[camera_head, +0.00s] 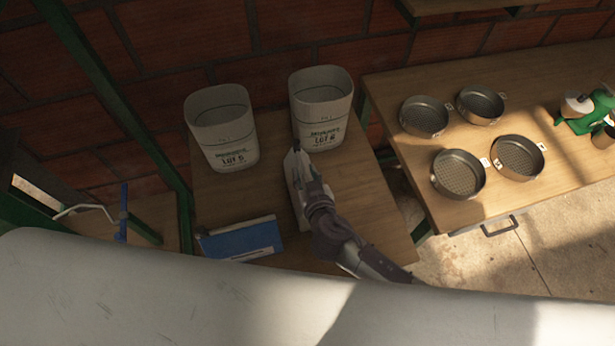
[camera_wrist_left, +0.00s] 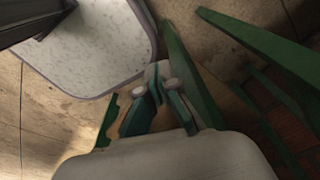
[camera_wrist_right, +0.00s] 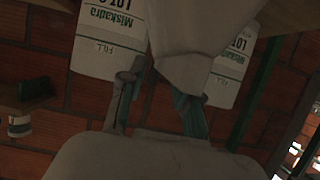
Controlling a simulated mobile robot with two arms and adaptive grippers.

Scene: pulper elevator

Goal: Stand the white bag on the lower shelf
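Two white bags with dark print stand upright and open on a wooden board (camera_head: 350,195): the left bag (camera_head: 222,130) and the right bag (camera_head: 320,105).
A blue box (camera_head: 243,240) lies at the board's front edge. A bench (camera_head: 515,205) on the right holds several round metal pans (camera_head: 458,173) and a green device (camera_head: 585,118). Green posts (camera_head: 120,95) stand at the left. A brick wall closes the back. A shelf (camera_head: 460,5) hangs above.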

